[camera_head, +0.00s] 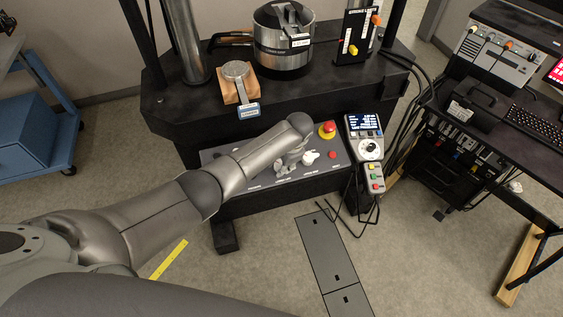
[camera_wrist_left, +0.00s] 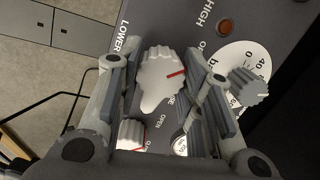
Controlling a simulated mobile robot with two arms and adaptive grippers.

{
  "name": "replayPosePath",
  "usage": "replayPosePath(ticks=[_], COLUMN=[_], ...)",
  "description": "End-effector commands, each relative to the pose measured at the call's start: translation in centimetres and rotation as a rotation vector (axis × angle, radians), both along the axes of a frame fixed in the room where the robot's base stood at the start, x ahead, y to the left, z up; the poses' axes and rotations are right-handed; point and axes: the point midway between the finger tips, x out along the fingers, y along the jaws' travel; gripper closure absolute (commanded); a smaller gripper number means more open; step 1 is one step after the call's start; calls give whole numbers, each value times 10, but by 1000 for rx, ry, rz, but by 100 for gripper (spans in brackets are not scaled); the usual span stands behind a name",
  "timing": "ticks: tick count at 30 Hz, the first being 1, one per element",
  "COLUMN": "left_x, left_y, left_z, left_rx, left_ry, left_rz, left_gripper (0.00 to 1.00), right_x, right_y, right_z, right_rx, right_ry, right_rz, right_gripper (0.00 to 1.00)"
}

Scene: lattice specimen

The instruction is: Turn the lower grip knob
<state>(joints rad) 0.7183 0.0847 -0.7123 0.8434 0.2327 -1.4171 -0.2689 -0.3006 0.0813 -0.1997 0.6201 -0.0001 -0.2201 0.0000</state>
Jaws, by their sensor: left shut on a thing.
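The lower grip knob (camera_wrist_left: 160,78) is a pale ribbed knob with a red pointer line, beside the printed word LOWER in the left wrist view. My left gripper (camera_wrist_left: 165,105) has a finger on either side of it and is shut on it. In the head view my left arm reaches over the dark control panel (camera_head: 218,154), and the left gripper (camera_head: 290,162) is low over the panel, largely hidden by the arm. A white knob (camera_head: 310,157) shows beside the gripper there; I cannot tell which knob it is. My right gripper is not in view.
Other knobs (camera_wrist_left: 131,133) and a gauge knob (camera_wrist_left: 249,87) sit close to my fingers. A red emergency button (camera_head: 327,130) and a handset with a screen (camera_head: 366,140) are right of the gripper.

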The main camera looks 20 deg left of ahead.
Motion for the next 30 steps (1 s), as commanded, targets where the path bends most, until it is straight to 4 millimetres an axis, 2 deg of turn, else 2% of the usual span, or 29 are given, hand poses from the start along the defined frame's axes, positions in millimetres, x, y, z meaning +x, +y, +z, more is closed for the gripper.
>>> replayPosePath(ticks=[14, 15, 20, 30], left_x=[0, -1, 0, 0], left_y=[0, 0, 0, 0], left_z=[-1, -1, -1, 1], left_rx=[-3, -3, -3, -3], left_ry=[0, 0, -1, -2], left_rz=[15, 15, 15, 14], left_gripper=[90, 64, 44, 44], right_x=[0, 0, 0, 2], right_y=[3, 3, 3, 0], right_z=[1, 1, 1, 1], right_rx=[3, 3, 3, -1], right_ry=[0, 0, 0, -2], right_rz=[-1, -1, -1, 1], right_gripper=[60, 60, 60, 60])
